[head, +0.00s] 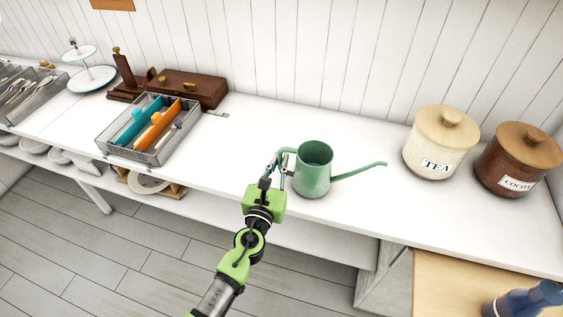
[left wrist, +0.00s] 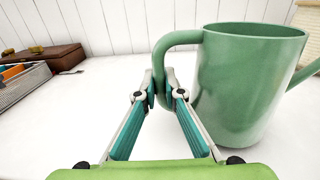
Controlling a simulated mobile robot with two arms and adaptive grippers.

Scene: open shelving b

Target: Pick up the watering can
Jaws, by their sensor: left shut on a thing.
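The green watering can (head: 314,172) stands upright on the white shelf top, its thin spout pointing right and its handle on the left. It also shows large at the right of the left wrist view (left wrist: 242,90). My left gripper (head: 279,166) reaches in from the front, just left of the can's body. In the left wrist view my left gripper (left wrist: 165,90) has its fingertips closed on the lower part of the handle. The can's base appears to rest on the shelf. My right gripper is not in view.
A cream TEA jar (head: 440,142) and a brown COCOA jar (head: 518,160) stand to the right. Shelf space around the can is clear.

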